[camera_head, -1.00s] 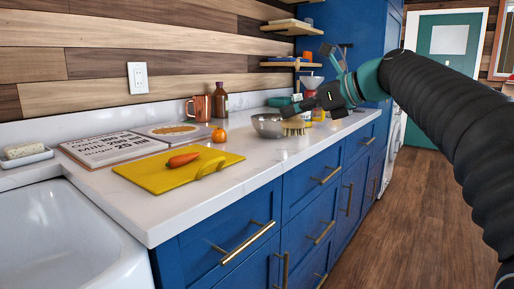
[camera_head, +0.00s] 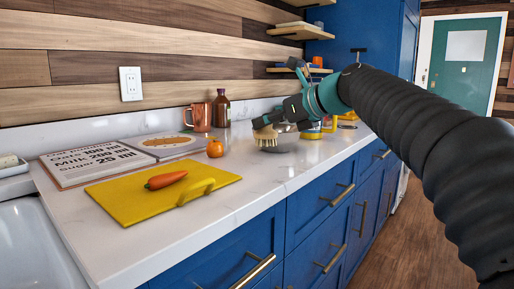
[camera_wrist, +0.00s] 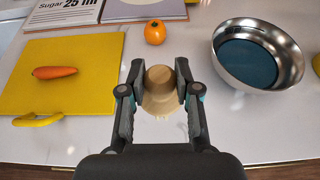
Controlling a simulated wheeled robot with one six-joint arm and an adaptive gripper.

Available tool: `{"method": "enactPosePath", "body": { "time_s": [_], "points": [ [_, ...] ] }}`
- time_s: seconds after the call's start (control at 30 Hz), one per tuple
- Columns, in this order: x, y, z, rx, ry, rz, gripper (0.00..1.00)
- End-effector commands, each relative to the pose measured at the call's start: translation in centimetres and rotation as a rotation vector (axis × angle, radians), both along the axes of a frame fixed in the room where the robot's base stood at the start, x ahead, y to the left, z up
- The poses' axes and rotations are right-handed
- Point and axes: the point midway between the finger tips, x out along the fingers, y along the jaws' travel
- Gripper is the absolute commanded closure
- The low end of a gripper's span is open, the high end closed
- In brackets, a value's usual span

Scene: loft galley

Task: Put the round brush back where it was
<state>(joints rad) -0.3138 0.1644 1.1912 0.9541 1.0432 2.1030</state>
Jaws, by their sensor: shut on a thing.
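The round brush (camera_wrist: 160,92) has a wooden knob and pale bristles. In the wrist view my gripper (camera_wrist: 160,82) is shut on its knob, one finger on each side. In the head view the brush (camera_head: 265,138) hangs bristles down from my gripper (camera_head: 264,122), over the white counter in front of the metal bowl. Whether the bristles touch the counter I cannot tell. The metal bowl (camera_wrist: 278,82), with a dark blue inside bottom, stands to the right of the brush in the wrist view; in the head view it is partly hidden behind the brush and gripper.
A yellow cutting board (camera_head: 140,197) with a carrot (camera_head: 166,180) lies at left. An orange fruit (camera_head: 215,149), an open recipe book (camera_head: 96,162), a copper mug (camera_head: 199,117) and a brown bottle (camera_head: 222,108) stand behind.

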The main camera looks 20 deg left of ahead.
Motion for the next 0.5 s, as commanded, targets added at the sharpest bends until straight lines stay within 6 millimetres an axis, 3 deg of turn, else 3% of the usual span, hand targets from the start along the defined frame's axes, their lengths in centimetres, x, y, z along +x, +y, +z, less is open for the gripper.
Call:
{"method": "enactPosePath", "body": {
  "time_s": [0.2,0.37,0.5],
  "points": [
    [0.6,2.6,-1.7,-0.001,0.0,-0.001,1.0],
    [0.8,2.9,-2.3,0.0,-0.001,-0.004,1.0],
    [0.8,2.9,-4.0,0.0,0.002,-0.004,1.0]
  ]
}}
